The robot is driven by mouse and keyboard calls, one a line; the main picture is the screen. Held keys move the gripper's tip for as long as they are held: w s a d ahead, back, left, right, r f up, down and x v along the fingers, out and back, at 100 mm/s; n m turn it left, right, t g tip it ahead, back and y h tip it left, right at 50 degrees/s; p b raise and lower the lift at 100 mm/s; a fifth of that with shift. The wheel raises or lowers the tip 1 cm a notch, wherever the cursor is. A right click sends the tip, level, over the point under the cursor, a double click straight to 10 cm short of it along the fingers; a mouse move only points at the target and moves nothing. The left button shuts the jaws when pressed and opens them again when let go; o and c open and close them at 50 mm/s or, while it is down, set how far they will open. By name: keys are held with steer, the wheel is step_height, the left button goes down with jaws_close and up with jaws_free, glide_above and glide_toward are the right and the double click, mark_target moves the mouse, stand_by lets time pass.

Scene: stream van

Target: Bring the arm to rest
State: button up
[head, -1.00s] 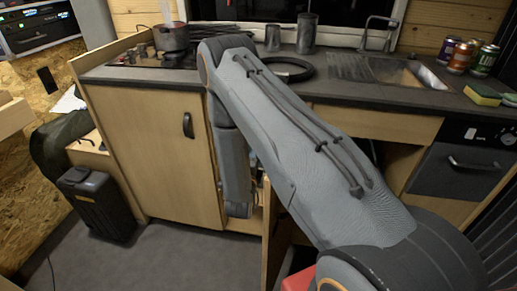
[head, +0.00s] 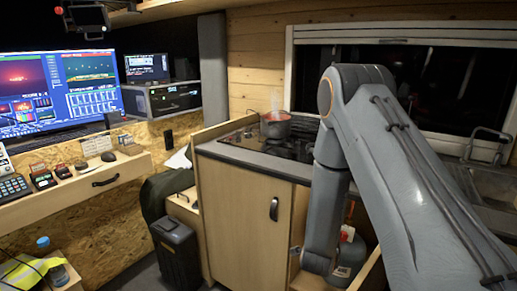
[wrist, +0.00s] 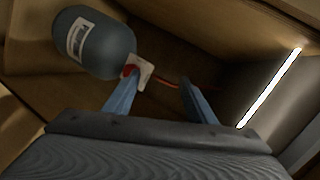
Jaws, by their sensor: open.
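My arm (head: 400,160) comes in from the right in the head view, bends at its elbow and drops into the open lower cabinet. My gripper (wrist: 160,88) shows in the wrist view with its two blue fingers apart. A grey-blue bottle (wrist: 103,45) with a pale label lies to the upper left of the fingers in that view. A red part and a white piece (wrist: 143,73) at its end are close to the left fingertip; I cannot tell whether they touch. In the head view the bottle (head: 352,255) is partly hidden behind my arm.
The counter (head: 262,163) carries a hob with a red pot (head: 275,125); a sink is at the right. A desk with monitors (head: 60,90) is at the left. Cabinet walls surround my gripper.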

steer(key=s+a+r+n+g+y+p, duration=0.3)
steer(key=s+r+n+p, duration=0.3)
steer(key=r, duration=0.4)
steer(key=s+a+r+n+g+y+p, duration=0.2)
steer(key=s+a+r+n+p, duration=0.25)
steer(key=s+r, duration=0.4)
steer(key=s+r+n+g+p, duration=0.2)
steer(key=s+r+n+p, duration=0.1)
steer(key=s+r, duration=0.4)
steer(key=s+r+n+g+p, duration=0.3)
steer(key=s+r+n, duration=0.3)
steer(key=s, duration=0.6)
steer(key=shift+d+r+g+y+p, duration=0.3)
steer(key=shift+d+r+y, duration=0.05)
steer(key=shift+d+y, duration=0.1)
